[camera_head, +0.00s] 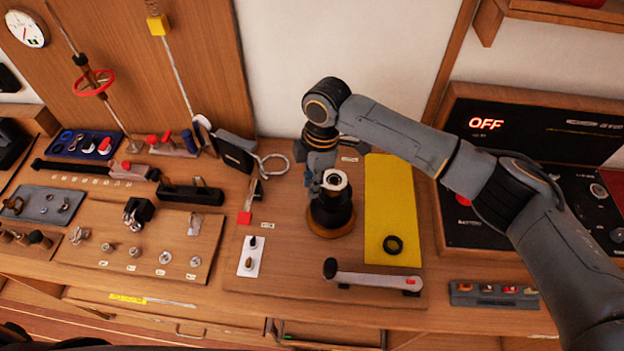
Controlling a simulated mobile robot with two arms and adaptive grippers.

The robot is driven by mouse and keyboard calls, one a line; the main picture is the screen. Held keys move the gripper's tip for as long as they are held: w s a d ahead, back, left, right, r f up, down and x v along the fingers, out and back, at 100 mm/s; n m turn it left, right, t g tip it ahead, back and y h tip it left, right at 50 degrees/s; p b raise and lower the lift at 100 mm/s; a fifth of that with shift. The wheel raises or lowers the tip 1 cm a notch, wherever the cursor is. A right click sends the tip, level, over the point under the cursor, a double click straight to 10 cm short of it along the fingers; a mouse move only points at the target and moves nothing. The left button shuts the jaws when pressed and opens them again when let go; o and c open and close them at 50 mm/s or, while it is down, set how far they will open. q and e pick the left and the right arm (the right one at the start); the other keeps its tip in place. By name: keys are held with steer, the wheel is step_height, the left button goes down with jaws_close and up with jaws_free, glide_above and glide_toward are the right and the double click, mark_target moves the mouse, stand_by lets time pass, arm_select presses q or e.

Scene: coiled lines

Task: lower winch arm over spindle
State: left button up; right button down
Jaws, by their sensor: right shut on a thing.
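The black winch drum (331,214) stands upright on a round wooden base on the front wooden board. A pale metal ring piece with a dark centre (335,180), apparently the winch arm, is at the top of the drum, where the spindle is hidden. My right gripper (318,184) points down at the left side of this ring and is shut on it. I cannot tell whether the ring is seated or just above the drum. A grey crank handle with a black knob (375,282) lies in front of the winch. My left gripper is not in view.
A white plate with two small pegs (251,257) is to the left. A black control panel reading OFF (530,130) stands at the right. Several fittings crowd the left bench.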

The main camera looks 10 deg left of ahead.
steer(key=shift+f+b, duration=0.85)
steer(key=shift+f, duration=1.1)
steer(key=c, duration=0.8)
jaws_free()
step_height(320, 180, up, 5)
steer(key=p, duration=0.5)
steer(key=shift+r, duration=0.1)
step_height(320, 180, up, 12)
steer(key=d, duration=0.1)
steer(key=shift+w+d, duration=0.15)
steer(key=shift+w, duration=0.1)
